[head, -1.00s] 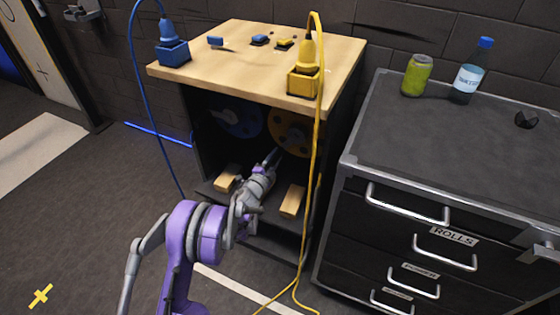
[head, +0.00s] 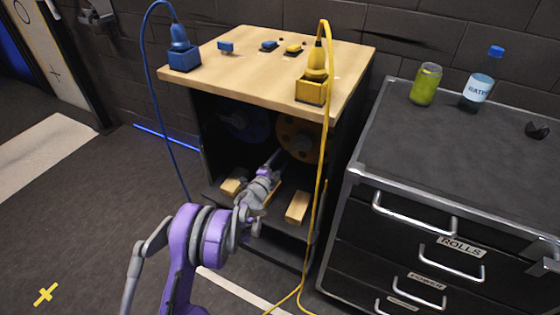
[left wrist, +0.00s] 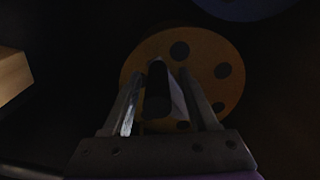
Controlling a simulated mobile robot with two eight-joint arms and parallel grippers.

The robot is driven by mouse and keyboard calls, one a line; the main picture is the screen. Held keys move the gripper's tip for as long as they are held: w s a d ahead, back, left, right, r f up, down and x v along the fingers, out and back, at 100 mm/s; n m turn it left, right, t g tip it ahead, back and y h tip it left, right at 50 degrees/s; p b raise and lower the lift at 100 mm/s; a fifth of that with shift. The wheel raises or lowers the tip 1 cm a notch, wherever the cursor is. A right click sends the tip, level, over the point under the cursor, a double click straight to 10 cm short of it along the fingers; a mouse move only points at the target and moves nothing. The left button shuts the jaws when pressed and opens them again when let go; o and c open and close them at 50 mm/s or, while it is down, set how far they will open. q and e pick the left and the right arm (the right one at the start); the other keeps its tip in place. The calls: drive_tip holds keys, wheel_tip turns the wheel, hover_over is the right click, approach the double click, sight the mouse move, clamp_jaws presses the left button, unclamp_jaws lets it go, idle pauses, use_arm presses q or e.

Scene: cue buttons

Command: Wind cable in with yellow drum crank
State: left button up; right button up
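The yellow drum (head: 298,137) is a round disc with holes, inside the dark lower bay of the wood-topped cabinet. In the left wrist view it shows as an orange-yellow disc (left wrist: 208,60). A dark, rounded crank handle (left wrist: 158,92) stands out in front of it. My left gripper (head: 273,159) reaches into the bay at the drum. In the left wrist view its two fingers (left wrist: 163,98) lie either side of the handle; whether they press on it is unclear. A yellow cable (head: 322,150) hangs from a yellow plug (head: 317,62) down to the floor. My right gripper is out of view.
A blue drum (head: 246,125) sits left of the yellow one, with a blue cable (head: 155,90) outside. Wooden blocks (head: 297,207) lie low in the bay. A drawer cabinet (head: 440,150) with a can (head: 426,85) and bottle (head: 479,82) stands at right. Floor at left is clear.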

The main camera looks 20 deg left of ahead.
use_arm(q)
drive_tip(key=s+p, duration=0.1)
drive_tip(key=s, duration=0.9)
drive_tip(key=shift+s+a, duration=0.15)
drive_tip(key=shift+s, duration=0.25)
